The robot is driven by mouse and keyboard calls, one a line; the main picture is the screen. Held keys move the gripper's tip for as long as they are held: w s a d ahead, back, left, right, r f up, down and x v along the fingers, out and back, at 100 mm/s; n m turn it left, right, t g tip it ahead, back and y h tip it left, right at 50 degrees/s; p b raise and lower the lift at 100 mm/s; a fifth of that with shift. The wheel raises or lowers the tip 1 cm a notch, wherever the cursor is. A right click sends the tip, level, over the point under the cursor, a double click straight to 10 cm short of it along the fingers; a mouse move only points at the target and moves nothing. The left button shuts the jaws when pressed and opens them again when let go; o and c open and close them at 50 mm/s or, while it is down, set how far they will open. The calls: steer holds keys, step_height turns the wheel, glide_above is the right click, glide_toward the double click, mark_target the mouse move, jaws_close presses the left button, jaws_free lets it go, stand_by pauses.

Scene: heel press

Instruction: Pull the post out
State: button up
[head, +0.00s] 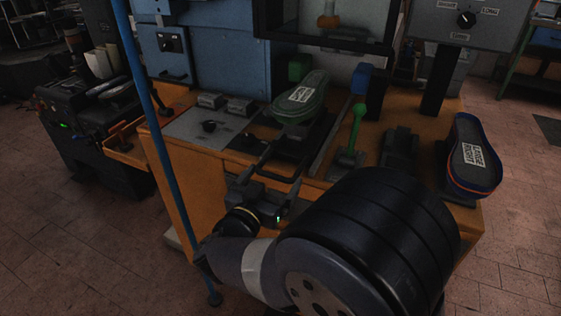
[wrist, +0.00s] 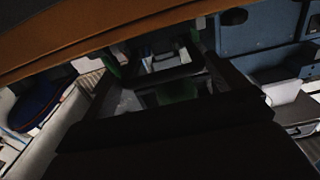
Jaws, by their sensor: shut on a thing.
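The post's slide (head: 283,140) is a dark carriage on the orange bench, with a green sole (head: 300,98) labelled in white lying on top. A dark bar handle (head: 277,178) is at its front. My gripper (head: 279,173) reaches in from the front and is shut on this handle. In the wrist view my gripper (wrist: 166,76) shows as dark fingers at both sides of a dark frame-like shape. The post under the sole is mostly hidden, and the wrist view is too dark to tell its parts apart.
The blue press body (head: 210,60) stands behind. A blue-and-orange sole labelled right (head: 472,158) is at the bench's right end. A blue pole (head: 150,110) rises at left.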

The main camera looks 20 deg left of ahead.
steer(key=s, duration=0.2)
steer(key=shift+s+f, duration=0.1)
steer(key=shift+s, duration=0.3)
steer(key=o, duration=1)
steer(key=shift+s, duration=0.1)
steer(key=shift+o, duration=0.3)
steer(key=shift+s, duration=0.1)
steer(key=s+p, duration=0.1)
steer(key=s, duration=0.9)
steer(key=shift+s+a, duration=0.4)
steer(key=shift+a, duration=0.05)
steer(key=w, duration=1.2)
steer(key=shift+d+b, duration=0.4)
steer(key=shift+d, duration=0.05)
steer(key=shift+s, duration=0.1)
